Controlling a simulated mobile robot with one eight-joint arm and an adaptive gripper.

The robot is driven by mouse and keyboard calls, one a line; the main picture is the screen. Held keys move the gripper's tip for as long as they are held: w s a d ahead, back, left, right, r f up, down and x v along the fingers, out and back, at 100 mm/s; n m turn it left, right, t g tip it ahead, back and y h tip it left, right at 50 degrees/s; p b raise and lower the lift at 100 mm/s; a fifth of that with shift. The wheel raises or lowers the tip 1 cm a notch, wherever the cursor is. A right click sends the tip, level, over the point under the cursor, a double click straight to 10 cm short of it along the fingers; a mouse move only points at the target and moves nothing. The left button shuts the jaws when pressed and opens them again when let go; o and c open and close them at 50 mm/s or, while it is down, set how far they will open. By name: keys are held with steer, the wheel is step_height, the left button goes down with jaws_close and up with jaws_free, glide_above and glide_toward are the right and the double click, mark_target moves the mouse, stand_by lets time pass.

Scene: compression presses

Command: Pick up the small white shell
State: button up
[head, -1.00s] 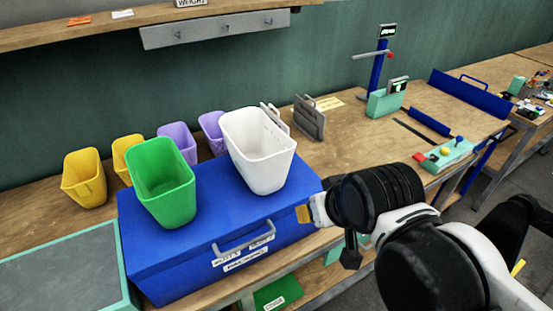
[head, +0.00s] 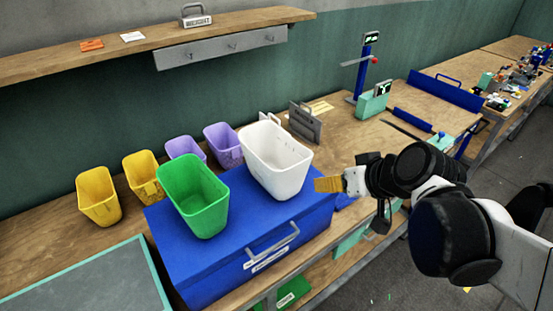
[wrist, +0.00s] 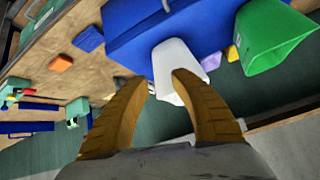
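The white shell is an open, tapered white bin (head: 275,165), standing upright on the right part of the blue box (head: 235,220). In the wrist view the white bin (wrist: 172,58) lies ahead of the fingertips, partly behind the right finger. My gripper (head: 328,185) has yellow ribbed fingers and is just right of the bin in the head view, at about the height of its lower half. In the wrist view the two fingers of my gripper (wrist: 160,82) stand apart with nothing held between them. Whether a finger touches the bin cannot be told.
A green bin (head: 193,195) stands left of the white one on the box. Yellow bins (head: 98,195) and purple bins (head: 222,145) stand behind on the wooden bench. A grey holder (head: 305,122) is behind right. A wall shelf (head: 130,50) runs above.

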mark_target(292, 141)
steer(key=w+n+t+y, duration=0.3)
steer(key=w+y, duration=0.1)
steer(key=w, duration=0.8)
steer(key=b+x, duration=0.1)
steer(key=x, duration=0.2)
steer(key=b+x, duration=0.1)
steer(key=x, duration=0.3)
steer(key=a+x, duration=0.1)
steer(key=x, duration=0.3)
steer(key=shift+s+r+b, duration=0.15)
steer(key=shift+r+b, duration=0.2)
steer(key=shift+b, duration=0.05)
steer(key=shift+s+r, duration=0.1)
jaws_close()
